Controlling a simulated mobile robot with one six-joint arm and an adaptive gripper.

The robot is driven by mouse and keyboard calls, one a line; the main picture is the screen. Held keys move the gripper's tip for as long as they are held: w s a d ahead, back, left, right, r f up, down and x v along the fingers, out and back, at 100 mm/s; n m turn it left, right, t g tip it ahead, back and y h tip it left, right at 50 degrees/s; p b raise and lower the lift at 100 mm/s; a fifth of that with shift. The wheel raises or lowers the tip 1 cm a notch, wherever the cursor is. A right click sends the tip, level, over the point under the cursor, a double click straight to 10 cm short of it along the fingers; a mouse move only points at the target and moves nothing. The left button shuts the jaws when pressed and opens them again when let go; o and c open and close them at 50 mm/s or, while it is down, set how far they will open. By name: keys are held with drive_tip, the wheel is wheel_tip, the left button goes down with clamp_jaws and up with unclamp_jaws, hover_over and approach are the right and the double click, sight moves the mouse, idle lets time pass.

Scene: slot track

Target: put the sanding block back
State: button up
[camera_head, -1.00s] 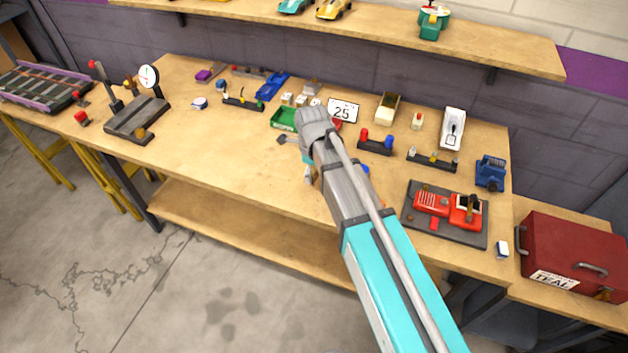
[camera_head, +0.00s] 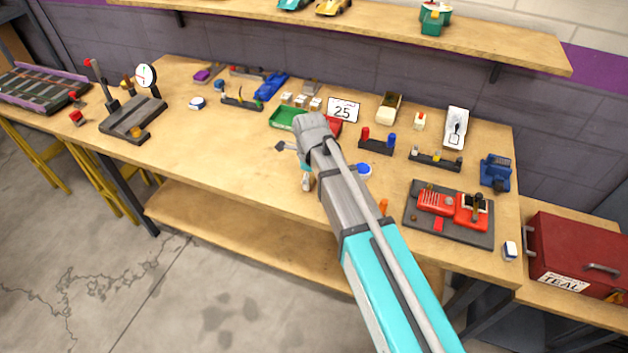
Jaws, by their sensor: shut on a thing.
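My arm reaches over the middle of the bench, and its wrist blocks most of my gripper. A small dark part of my gripper (camera_head: 286,147) shows just left of the wrist, low over the bench in front of the green tray. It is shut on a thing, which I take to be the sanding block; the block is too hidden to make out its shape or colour. No empty place that is clearly the block's own can be told from this view.
A green tray (camera_head: 284,124) and a "25" sign (camera_head: 343,110) stand behind the wrist. A red-and-blue peg holder (camera_head: 376,147) and a dark mat (camera_head: 480,234) with red parts lie right. A gauge stand (camera_head: 133,120) is left. Bare bench lies left of my gripper.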

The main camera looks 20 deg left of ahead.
sight(311, 176)
drive_tip(key=shift+f, duration=0.1)
drive_tip(key=o, duration=0.9)
drive_tip(key=shift+c, duration=0.2)
wheel_tip(311, 176, up, 12)
drive_tip(key=p, duration=1.2)
idle(0.7)
drive_tip(key=shift+d, duration=0.1)
